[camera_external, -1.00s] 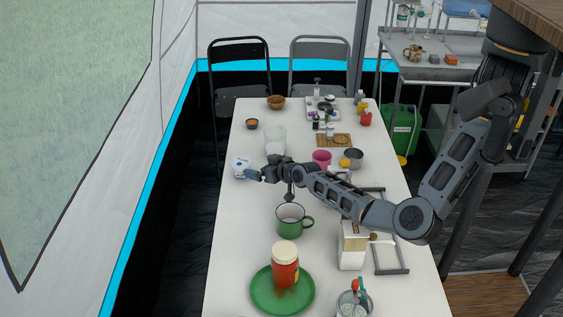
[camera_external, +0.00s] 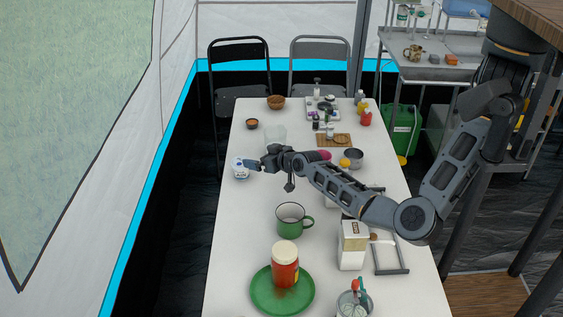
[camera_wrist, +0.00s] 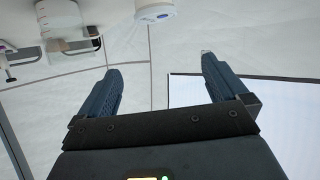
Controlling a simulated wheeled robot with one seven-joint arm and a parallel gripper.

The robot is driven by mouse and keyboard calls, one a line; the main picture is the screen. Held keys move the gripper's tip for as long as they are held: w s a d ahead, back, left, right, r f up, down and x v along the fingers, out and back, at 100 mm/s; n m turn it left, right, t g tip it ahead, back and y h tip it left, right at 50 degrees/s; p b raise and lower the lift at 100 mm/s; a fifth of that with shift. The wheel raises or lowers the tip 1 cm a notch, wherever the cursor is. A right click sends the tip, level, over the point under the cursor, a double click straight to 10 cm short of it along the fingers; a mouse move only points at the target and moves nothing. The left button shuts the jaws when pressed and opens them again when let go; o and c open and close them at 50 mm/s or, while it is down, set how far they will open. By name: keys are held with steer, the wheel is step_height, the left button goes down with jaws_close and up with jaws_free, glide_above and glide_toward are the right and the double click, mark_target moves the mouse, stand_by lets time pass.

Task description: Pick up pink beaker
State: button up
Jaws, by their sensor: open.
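The pink beaker (camera_external: 324,155) stands on the white table, right of my gripper in the external view. My forearm now hides most of it, leaving only a strip of pink. My gripper (camera_external: 251,164) is above the table's left side, pointing left, close to a small white tub with a blue label (camera_external: 239,174). In the wrist view my gripper (camera_wrist: 158,65) has its two blue fingers spread wide with nothing between them. I cannot identify the beaker in the wrist view.
A clear container (camera_external: 275,134) stands just behind my gripper. A green mug (camera_external: 290,218), a white carton (camera_external: 352,246) and a red jar (camera_external: 285,268) on a green plate (camera_external: 262,303) stand nearer. A grey bowl (camera_external: 354,156) is right of the beaker.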

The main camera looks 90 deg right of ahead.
steer(key=s+d+r+m+t+y, duration=0.15)
steer(key=d+r+m, duration=0.3)
steer(key=d, duration=0.55)
steer(key=s+d+r+m+t+y, duration=0.15)
steer(key=d+r+m, duration=0.35)
steer(key=d, duration=0.5)
steer(key=m+g+y, duration=0.2)
steer(key=m+y, duration=0.7)
steer(key=y, duration=0.5)
glide_above(330, 157)
steer(key=s+d, duration=0.3)
steer(key=s, duration=0.1)
step_height(330, 157, down, 9)
steer(key=shift+y, duration=0.4)
steer(key=f, duration=0.5)
steer(key=shift+w+f, duration=0.1)
steer(key=shift+w, duration=0.15)
steer(key=shift+w+a+f, duration=0.1)
steer(key=shift+f, duration=0.25)
steer(key=shift+w+a+f, duration=0.15)
steer(key=shift+w+f, duration=0.05)
steer(key=shift+w, duration=0.05)
steer(key=shift+w+d+x, duration=0.1)
steer(key=shift+d+x, duration=0.05)
steer(key=shift+x, duration=1)
steer(key=shift+w+d+x, duration=0.1)
steer(key=shift+x, duration=1.05)
steer(key=shift+w+d+x, duration=0.1)
steer(key=shift+d+x, duration=0.05)
steer(key=shift+x, duration=0.95)
